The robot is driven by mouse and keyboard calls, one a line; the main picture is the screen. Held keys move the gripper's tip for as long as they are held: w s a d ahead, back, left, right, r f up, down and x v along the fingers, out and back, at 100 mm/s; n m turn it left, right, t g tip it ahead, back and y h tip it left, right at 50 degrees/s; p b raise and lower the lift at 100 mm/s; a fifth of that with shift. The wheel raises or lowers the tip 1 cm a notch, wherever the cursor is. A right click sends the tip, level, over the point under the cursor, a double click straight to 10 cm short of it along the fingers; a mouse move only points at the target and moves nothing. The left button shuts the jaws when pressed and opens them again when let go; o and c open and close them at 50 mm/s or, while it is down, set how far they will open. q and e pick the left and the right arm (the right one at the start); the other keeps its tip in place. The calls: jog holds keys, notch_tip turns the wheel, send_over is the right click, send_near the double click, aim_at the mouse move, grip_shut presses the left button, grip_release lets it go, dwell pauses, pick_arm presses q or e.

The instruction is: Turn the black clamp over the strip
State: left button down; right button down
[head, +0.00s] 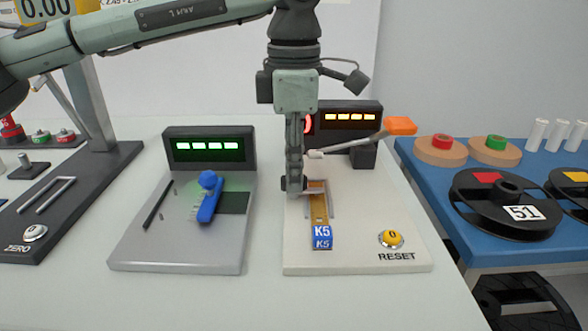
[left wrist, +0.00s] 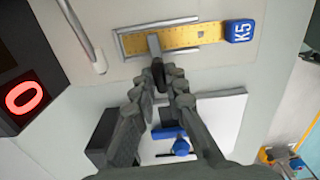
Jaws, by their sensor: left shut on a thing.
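The gold strip (head: 318,208) with a blue K5 tag (head: 322,236) lies in a grey guide on the white station. The strip also shows in the left wrist view (left wrist: 185,38). My left gripper (head: 294,185) points down at the strip's left side. In the left wrist view my left gripper (left wrist: 160,82) is shut on the black clamp (left wrist: 158,72). The clamp's grey bar (left wrist: 153,44) reaches over the strip's near edge. Most of the clamp is hidden by the fingers. My right gripper is in neither view.
An orange-tipped lever (head: 399,126) stands behind the strip, close to my gripper. A yellow RESET button (head: 390,238) is at the front right. A grey station (head: 180,255) with a blue handle (head: 209,200) stands at left. A blue table (head: 440,185) with reels is at right.

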pick_arm(q)
jog(key=shift+w+r, duration=0.1)
dwell(0.3)
jog(key=c, duration=1.6)
grip_release()
jog(key=shift+o, duration=0.2)
notch_tip(320, 180, up, 12)
